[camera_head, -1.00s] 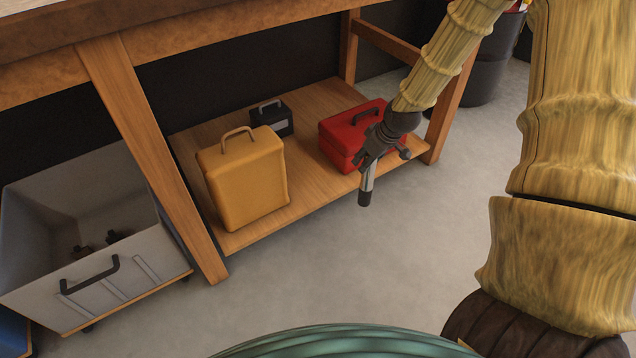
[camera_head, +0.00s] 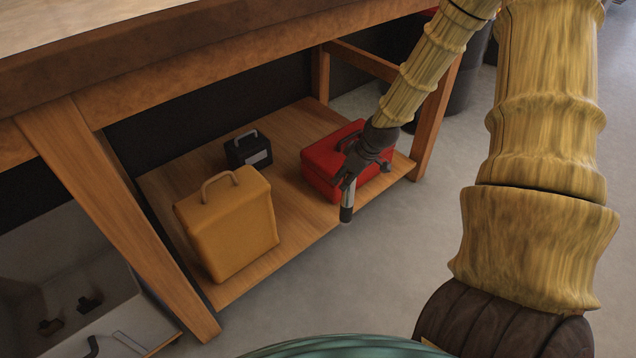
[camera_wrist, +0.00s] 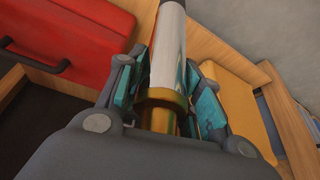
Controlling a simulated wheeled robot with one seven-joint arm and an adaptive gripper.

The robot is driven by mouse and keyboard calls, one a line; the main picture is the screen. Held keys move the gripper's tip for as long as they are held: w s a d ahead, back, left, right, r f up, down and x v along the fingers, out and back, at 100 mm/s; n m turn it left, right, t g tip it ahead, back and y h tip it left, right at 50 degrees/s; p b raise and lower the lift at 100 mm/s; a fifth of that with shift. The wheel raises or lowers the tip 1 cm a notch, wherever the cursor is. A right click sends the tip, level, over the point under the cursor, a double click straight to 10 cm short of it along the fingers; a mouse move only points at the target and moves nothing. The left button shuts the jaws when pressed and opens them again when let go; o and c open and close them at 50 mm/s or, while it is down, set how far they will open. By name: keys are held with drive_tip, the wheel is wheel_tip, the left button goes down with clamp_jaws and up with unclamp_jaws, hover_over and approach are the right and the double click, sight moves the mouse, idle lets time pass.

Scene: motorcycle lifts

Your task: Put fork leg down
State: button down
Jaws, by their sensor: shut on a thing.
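The fork leg (camera_head: 347,203) is a short silver tube with a dark end, hanging roughly upright below my gripper in the head view. In the wrist view the fork leg (camera_wrist: 168,50) shows a silver tube, a gold collar and a dark far end. My gripper (camera_head: 350,180) is shut on it, with teal-lined fingers (camera_wrist: 165,105) on both sides of the gold part. The gripper is in front of the red toolbox, near the front edge of the wooden lower shelf (camera_head: 290,228). The upper part of the leg is hidden by the gripper.
On the shelf stand a red toolbox (camera_head: 322,172), a yellow case (camera_head: 228,222) and a small black box (camera_head: 248,151). Bare shelf shows between them. A grey bin (camera_head: 60,250) with dark parts stands left of a slanted bench leg (camera_head: 118,220). The workbench top (camera_head: 150,30) overhangs.

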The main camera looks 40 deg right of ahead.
drive_tip(key=w+a+f+b, duration=0.2)
drive_tip(key=w+a+b, duration=0.1)
drive_tip(key=w, duration=0.3)
drive_tip(key=w+a+f+b, duration=0.3)
drive_tip(key=w+a+b, duration=0.1)
drive_tip(key=w+b, duration=0.2)
drive_tip(key=shift+w+a, duration=0.3)
drive_tip(key=shift+w, duration=0.2)
drive_tip(key=shift+r, duration=0.1)
drive_tip(key=c, duration=1)
unclamp_jaws()
drive_tip(key=shift+s, duration=0.1)
drive_tip(key=shift+o, duration=0.2)
drive_tip(key=p+v, duration=0.5)
drive_tip(key=v, duration=0.7)
drive_tip(key=shift+p, duration=0.3)
